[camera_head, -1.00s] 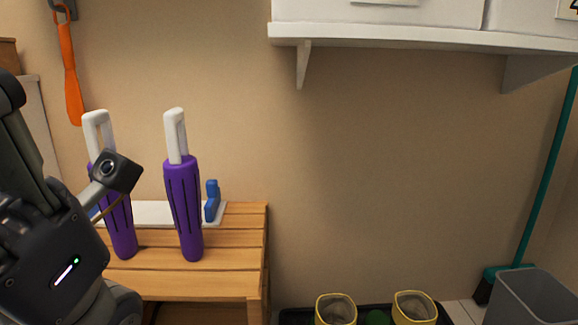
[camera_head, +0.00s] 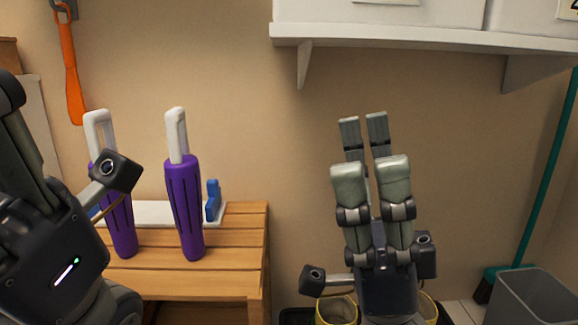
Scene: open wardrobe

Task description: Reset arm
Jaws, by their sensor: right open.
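My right gripper (camera_head: 368,150) is raised in front of the bare wall at the right of centre. Its fingers point up and are open, with nothing between them. My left gripper (camera_head: 48,245) is at the left edge, partly cut off by the frame. Its fingers run up and out of view, so its opening cannot be told. Two purple objects with white loop handles, a left one (camera_head: 120,225) and a right one (camera_head: 183,208), stand upright on the wooden bench (camera_head: 225,285). The left one is partly hidden behind my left gripper.
A white shelf (camera_head: 420,38) with white boxes juts out at the upper right. An orange shoehorn-like tool (camera_head: 70,75) hangs on the wall. A small blue object (camera_head: 212,200) is on the bench. A teal broom (camera_head: 545,185) and a grey bin (camera_head: 535,300) stand at the right.

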